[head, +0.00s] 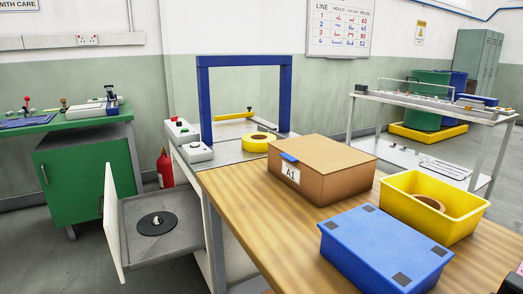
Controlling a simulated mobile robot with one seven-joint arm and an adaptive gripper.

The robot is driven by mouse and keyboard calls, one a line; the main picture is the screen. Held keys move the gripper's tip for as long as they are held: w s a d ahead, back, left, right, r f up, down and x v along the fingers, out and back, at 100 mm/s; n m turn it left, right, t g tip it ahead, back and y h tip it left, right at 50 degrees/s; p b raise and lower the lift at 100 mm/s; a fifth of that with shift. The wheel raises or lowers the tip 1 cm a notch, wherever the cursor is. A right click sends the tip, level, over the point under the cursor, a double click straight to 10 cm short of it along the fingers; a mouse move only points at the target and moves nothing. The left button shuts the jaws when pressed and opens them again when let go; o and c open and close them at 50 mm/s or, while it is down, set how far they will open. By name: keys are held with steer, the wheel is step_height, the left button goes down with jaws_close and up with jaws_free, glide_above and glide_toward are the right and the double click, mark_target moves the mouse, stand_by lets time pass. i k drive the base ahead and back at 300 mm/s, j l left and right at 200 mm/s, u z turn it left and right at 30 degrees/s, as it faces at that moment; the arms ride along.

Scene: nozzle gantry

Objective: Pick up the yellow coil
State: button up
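The yellow coil (255,146), a short roll with a hole, lies flat on the light grey surface at the far end of the wooden-topped table. It is in front of the blue gantry frame (245,61) and just behind the brown box. Its top and near side show clearly.
A brown box labelled A1 (333,172), a blue lidded box (375,260) and a yellow bin (398,205) holding a brown ring (429,202) crowd the wooden table (235,198). Control boxes (194,152) stand left of the coil. An open drawer (190,220) holds a black disc (157,223).

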mark_target(253, 142)
steer(key=i+j, duration=0.1)
steer(key=i, duration=0.15)
steer(key=i+j, duration=0.15)
steer(key=j, duration=0.15)
steer(key=i+j, duration=0.1)
steer(key=j, duration=0.25)
steer(key=i+j+z, duration=0.1)
steer(key=j, duration=0.2)
steer(key=i+j, duration=0.15)
steer(key=j, duration=0.2)
